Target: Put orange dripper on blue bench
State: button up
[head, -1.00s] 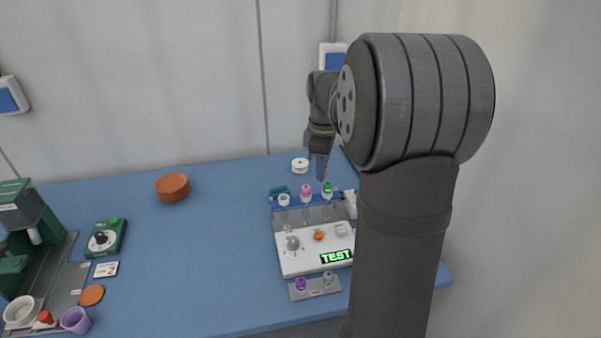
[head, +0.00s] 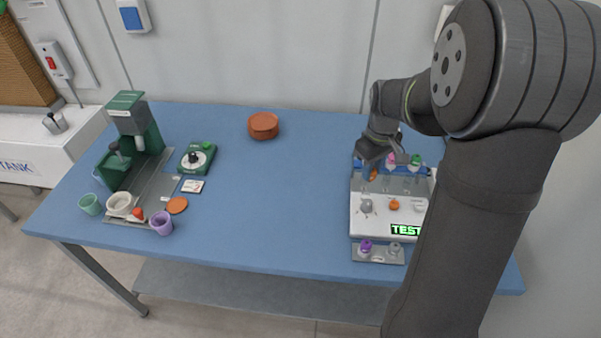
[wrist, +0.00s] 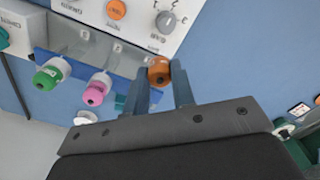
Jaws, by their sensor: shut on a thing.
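The orange dripper (wrist: 158,70) is between the fingertips of my gripper (wrist: 160,82) in the wrist view, and my gripper is shut on it. In the head view the orange dripper (head: 373,174) shows as a small orange spot under my gripper (head: 371,166), at the left back of the white panel. I cannot tell its exact height. The blue bench (head: 310,205) is the wide blue table, with a large bare area left of the panel. A green dripper (wrist: 52,73) and a pink dripper (wrist: 97,90) stand in the rack beside it.
The white panel (head: 385,226) has an orange knob and a TEST display. A small grey stand (head: 378,254) holds a purple dripper (head: 366,246). A terracotta dish (head: 263,125), green timer (head: 196,157) and green machine (head: 130,135) with cups stand further left.

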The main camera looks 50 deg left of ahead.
jog(key=s+a+f, duration=0.1)
jog(key=a+f, duration=0.1)
jog(key=a, duration=0.1)
jog(key=s+a+f, duration=0.1)
jog(key=a+f, duration=0.1)
jog(key=a, duration=0.1)
jog(key=s+a+f, duration=0.2)
jog(key=a, duration=0.1)
jog(key=shift+s+a, duration=0.1)
jog(key=shift+f, duration=2.05)
jog(key=shift+f, duration=0.1)
jog(key=o, duration=1)
jog(key=shift+c, duration=0.2)
notch_tip(320, 180, up, 12)
